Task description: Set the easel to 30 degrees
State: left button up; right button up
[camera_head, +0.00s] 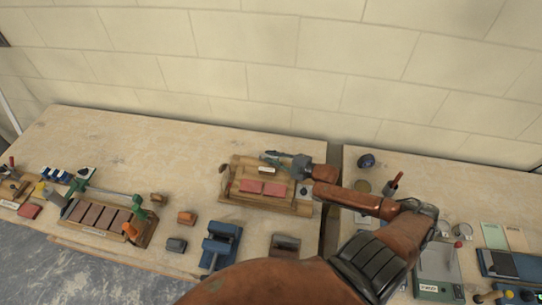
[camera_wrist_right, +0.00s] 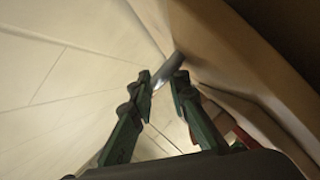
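The easel (camera_head: 232,188) looks like a wooden board on a wooden base, near the right end of the left table, with two red pieces on its face. Its angle cannot be read. My right gripper (camera_head: 272,158) reaches over from the right to the easel's top edge. In the right wrist view its green fingers (camera_wrist_right: 163,82) stand apart, with a grey rod (camera_wrist_right: 168,70) at and just beyond the tips. I see no clear grip on the rod. A large brown wooden surface (camera_wrist_right: 240,70) fills the right of that view. My left gripper is not in view.
A rack of brown tiles with green brackets (camera_head: 104,216) stands left. A blue block-like device (camera_head: 221,243) and small blocks (camera_head: 187,217) lie in front of the easel. A second table (camera_head: 440,180) with several tools lies right, across a gap. A wall rises behind.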

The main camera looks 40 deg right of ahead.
jog(key=shift+w+a+f, duration=0.1)
jog(key=shift+w+a, duration=0.1)
jog(key=shift+w, duration=0.3)
grip_shut()
